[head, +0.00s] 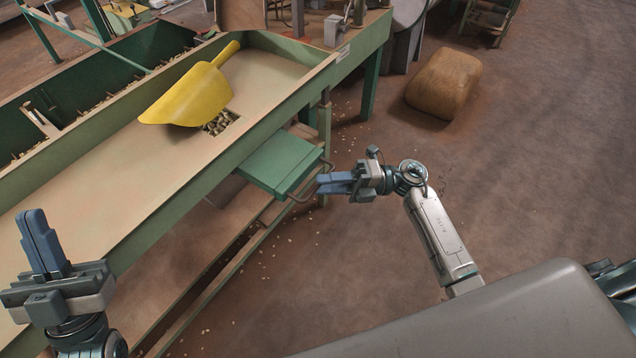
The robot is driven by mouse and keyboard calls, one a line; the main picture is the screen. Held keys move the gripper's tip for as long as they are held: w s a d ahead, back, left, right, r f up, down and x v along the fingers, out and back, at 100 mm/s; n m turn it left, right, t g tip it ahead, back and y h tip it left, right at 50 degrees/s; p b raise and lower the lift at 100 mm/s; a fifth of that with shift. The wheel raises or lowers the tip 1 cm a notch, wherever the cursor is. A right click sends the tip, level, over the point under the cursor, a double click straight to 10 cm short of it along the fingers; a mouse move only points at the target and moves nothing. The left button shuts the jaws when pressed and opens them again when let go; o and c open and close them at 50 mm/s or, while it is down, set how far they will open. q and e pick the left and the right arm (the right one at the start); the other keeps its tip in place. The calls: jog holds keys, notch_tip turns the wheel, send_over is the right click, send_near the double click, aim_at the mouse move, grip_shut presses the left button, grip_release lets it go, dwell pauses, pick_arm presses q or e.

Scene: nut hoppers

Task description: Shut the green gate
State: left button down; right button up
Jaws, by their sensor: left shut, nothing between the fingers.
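The green gate (279,161) is a flat green plate with a metal loop handle (300,196) at its outer end. It sticks out from the side of the green-framed hopper table, below the rim. My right gripper (321,183) is at the handle, its blue fingertips pointing left and overlapping the handle bar. I cannot tell whether the fingers are closed around the bar. My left gripper (33,213) is at the lower left, its blue fingers together and empty, over the table's near end and well away from the gate.
A yellow scoop (196,94) lies on the tabletop (130,180), beside an opening with nuts (220,122). A green trough (100,85) runs along the far side. A brown sack (443,83) lies on the floor. The floor right of the table is mostly clear.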

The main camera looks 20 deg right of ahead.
jog(key=shift+w+a+r, duration=0.1)
jog(key=shift+a+r, duration=0.05)
jog(key=shift+a, duration=0.9)
grip_shut()
